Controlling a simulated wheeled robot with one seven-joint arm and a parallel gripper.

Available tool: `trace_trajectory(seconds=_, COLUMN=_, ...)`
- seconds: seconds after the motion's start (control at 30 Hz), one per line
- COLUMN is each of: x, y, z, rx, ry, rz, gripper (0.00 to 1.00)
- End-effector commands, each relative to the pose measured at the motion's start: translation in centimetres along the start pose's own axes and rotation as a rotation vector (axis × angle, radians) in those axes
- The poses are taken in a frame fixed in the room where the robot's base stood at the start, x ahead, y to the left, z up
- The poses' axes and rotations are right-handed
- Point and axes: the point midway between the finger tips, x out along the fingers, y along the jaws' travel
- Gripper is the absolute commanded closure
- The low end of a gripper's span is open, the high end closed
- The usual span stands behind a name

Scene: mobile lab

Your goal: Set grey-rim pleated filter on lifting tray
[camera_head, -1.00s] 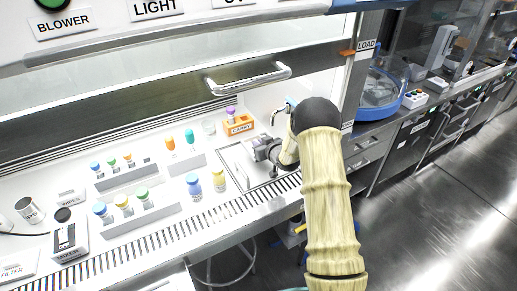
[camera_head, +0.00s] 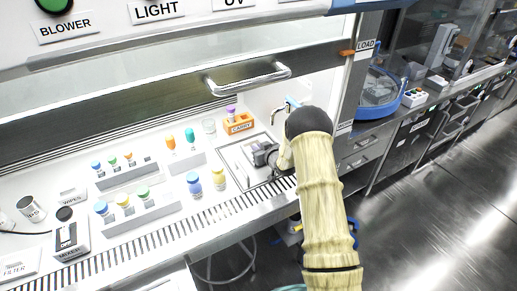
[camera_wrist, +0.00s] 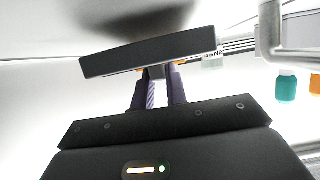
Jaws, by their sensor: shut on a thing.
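My gripper (camera_wrist: 160,80) is shut on a wide dark-grey slab, the rim of the grey-rim pleated filter (camera_wrist: 110,63). The rim is seen edge-on across the fingertips; no pleats show. In the head view my gripper (camera_head: 262,155) is inside the hood, above the framed sink-like recess at the right end of the worktop. My forearm hides part of that area, and the filter cannot be made out clearly there. I cannot pick out a lifting tray for certain in either view.
A tap (camera_head: 281,110) stands just behind my gripper. An orange carry rack (camera_head: 239,125) is left of it. Blue- and yellow-capped bottles (camera_head: 194,186) and vial racks (camera_head: 139,215) fill the left worktop. A raised sash handle (camera_head: 248,80) hangs above.

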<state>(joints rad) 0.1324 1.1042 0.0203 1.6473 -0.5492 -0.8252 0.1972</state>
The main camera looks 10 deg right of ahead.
Motion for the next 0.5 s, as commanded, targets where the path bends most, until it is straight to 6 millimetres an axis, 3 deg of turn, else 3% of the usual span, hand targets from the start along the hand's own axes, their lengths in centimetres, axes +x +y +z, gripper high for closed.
trace_trajectory(seconds=0.5, x=0.4, y=-0.1, z=1.3, rx=0.001, ry=-0.005, rz=-0.001, gripper=1.00)
